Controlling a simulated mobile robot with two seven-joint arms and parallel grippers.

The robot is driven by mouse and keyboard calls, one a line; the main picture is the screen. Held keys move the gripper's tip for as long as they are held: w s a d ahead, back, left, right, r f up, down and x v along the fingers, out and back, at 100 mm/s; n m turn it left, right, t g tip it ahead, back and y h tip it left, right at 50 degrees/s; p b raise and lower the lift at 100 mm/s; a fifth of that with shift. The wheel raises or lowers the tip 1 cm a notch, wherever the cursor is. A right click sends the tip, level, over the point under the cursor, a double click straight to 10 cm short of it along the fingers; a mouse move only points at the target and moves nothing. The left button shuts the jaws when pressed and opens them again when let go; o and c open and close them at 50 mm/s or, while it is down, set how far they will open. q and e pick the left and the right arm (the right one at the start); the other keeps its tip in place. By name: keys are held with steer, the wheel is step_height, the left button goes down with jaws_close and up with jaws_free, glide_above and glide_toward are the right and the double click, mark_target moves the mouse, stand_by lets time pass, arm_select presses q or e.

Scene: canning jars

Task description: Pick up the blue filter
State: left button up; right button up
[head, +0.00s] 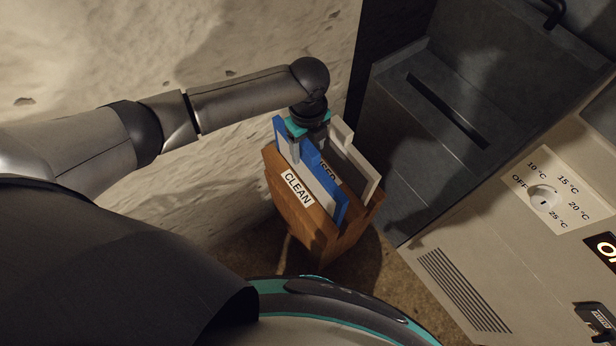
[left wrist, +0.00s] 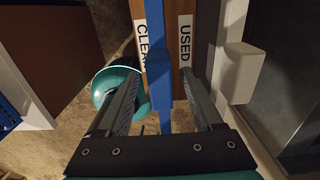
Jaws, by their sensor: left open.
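The blue filter (head: 316,163) stands upright in a wooden holder (head: 300,218) labelled CLEAN on its front, with a second label partly hidden behind the filter. My left gripper (head: 310,142) is over the holder, at the filter's upper edge, pointing down. In the left wrist view, my left gripper (left wrist: 160,92) is open. A blue upright part of the filter (left wrist: 157,65) runs between its two fingers, between the CLEAN and USED labels. I see a gap on both sides, so the fingers are not closed on it. My right gripper is not in view.
A pale grey filter (head: 358,165) stands in the holder's right side, close to my left gripper; its block-like grip (left wrist: 240,72) shows in the wrist view. A dark cabinet (head: 440,110) and a beige panel with a temperature dial (head: 543,198) are right. A rough pale wall is behind.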

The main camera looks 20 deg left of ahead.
arm_select(q)
jaws_close()
stand_by(0.3)
stand_by(1.0)
